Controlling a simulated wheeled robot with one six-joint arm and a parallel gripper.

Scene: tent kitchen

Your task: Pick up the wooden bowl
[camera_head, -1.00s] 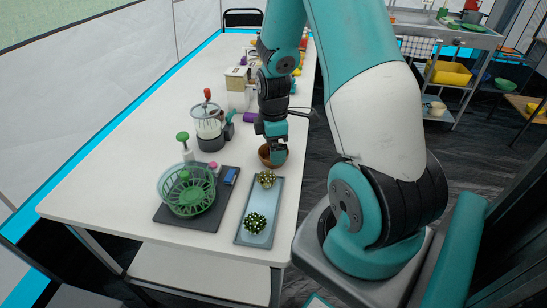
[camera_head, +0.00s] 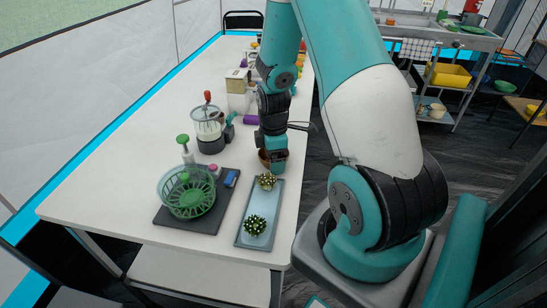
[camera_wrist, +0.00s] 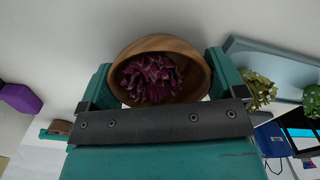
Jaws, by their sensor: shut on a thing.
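The wooden bowl (camera_wrist: 190,62) is brown and round and holds dark purple leafy pieces. In the wrist view it sits between the two teal fingers of my gripper (camera_wrist: 161,82), which is shut on it. In the head view my gripper (camera_head: 275,163) points down over the bowl (camera_head: 262,156) at the table's right edge and hides much of it. I cannot tell whether the bowl still touches the table.
The white table (camera_head: 120,165) bears a blue-grey tray (camera_head: 247,237) with two spiky green plants just in front of the bowl. A green basket (camera_head: 187,192) stands on a dark board to the left. A hand-crank jar (camera_head: 208,128) and a purple block (camera_head: 251,119) are behind.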

